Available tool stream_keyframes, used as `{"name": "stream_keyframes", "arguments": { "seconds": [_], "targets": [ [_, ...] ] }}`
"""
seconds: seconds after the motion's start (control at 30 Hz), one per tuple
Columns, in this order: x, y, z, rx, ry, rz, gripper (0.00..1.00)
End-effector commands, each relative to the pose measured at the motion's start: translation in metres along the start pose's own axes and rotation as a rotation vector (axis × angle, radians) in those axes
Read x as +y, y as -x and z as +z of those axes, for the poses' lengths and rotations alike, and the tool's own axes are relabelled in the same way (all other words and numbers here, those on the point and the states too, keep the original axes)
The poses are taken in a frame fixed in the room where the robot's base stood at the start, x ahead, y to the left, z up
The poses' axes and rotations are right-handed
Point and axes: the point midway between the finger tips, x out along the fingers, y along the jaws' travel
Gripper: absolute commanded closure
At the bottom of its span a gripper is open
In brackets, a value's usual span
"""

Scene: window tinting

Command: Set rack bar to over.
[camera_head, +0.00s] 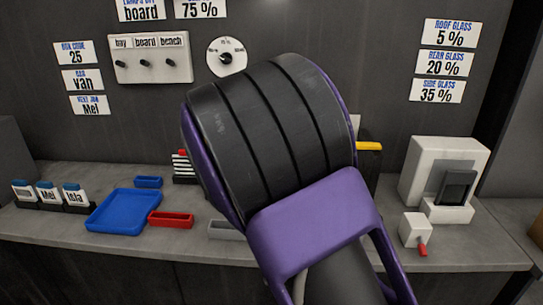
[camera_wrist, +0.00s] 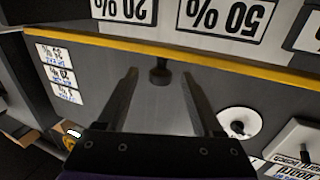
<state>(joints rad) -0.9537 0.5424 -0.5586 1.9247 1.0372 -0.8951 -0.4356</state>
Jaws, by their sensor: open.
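The rack bar is most likely the long yellow strip (camera_wrist: 215,66) crossing the wrist view, which looks upside down. A dark round knob (camera_wrist: 160,76) sits at this strip, between the fingertips of my gripper (camera_wrist: 160,74). The fingers are spread apart, one on each side of the knob, with visible gaps; whether they reach its depth I cannot tell. In the head view only a short yellow end (camera_head: 369,146) shows to the right of my arm. My arm hides the rest there, and my gripper too.
Percent labels (camera_wrist: 228,16) line the strip. A wall dial (camera_head: 226,57) and a three-knob panel (camera_head: 150,57) are left of my arm. The counter holds a blue tray (camera_head: 124,212), a red tray (camera_head: 171,219), a white device (camera_head: 440,170) and a small white box (camera_head: 415,229).

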Motion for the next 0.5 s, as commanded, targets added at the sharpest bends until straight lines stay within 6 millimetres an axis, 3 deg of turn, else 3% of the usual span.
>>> {"name": "stream_keyframes", "arguments": {
  "seconds": [0.3,0.5],
  "targets": [
    [-0.001,0.081,-0.001,-0.003,-0.001,-0.004,0.32],
    [-0.001,0.120,-0.001,-0.002,0.000,-0.003,0.32]
  ]
}}
